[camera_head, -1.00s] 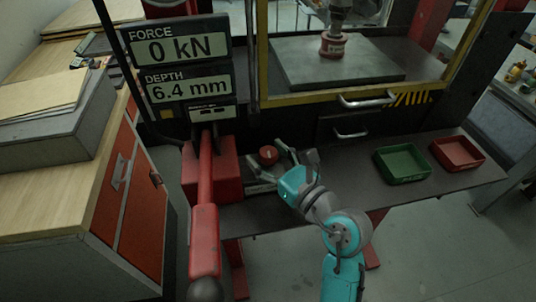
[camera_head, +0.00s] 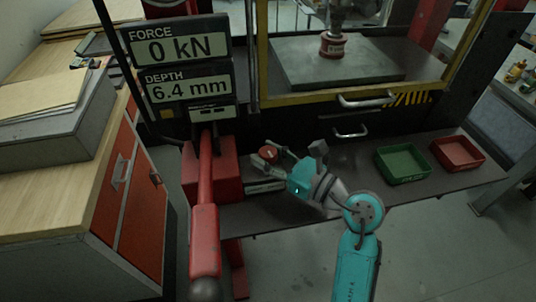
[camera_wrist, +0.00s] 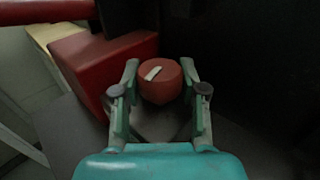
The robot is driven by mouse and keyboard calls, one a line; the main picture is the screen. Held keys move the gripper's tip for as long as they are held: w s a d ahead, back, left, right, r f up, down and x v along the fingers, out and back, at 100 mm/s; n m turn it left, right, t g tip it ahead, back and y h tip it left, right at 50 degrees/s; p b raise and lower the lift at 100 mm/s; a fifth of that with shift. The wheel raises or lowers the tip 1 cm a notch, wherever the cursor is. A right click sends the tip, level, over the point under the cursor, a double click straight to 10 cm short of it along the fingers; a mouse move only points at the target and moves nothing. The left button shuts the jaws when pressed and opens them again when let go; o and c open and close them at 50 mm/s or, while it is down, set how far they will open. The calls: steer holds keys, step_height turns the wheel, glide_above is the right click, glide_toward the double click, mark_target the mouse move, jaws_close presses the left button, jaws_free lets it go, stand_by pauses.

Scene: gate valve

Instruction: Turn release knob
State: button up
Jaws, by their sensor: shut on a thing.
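The release knob (camera_head: 268,153) is small, round and red, set beside the red pump block in the head view. In the wrist view the knob (camera_wrist: 160,80) shows a pale bar mark on its face, tilted up to the right. My gripper (camera_head: 267,156) reaches it from the right. In the wrist view the fingertips of my gripper (camera_wrist: 160,74) stand on the left and right sides of the knob, closed in on it. The exact contact at each fingertip is hard to see.
A red lever (camera_head: 205,210) rises from the red block (camera_head: 225,170) left of my gripper. The display (camera_head: 180,65) reads 0 kN and 6.4 mm. A green tray (camera_head: 402,164) and a red tray (camera_head: 457,153) sit on the dark shelf (camera_head: 335,185) to the right.

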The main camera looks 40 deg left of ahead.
steer(key=shift+n+g+h, duration=0.35)
steer(key=shift+n+g, duration=0.75)
steer(key=shift+g, duration=0.55)
steer(key=shift+n+g+h, duration=0.35)
steer(key=shift+n+g, duration=0.75)
steer(key=shift+g, duration=0.55)
steer(key=o, duration=1.2)
steer(key=shift+c, duration=0.2)
steer(key=v, duration=1.2)
steer(key=shift+w+a, duration=0.15)
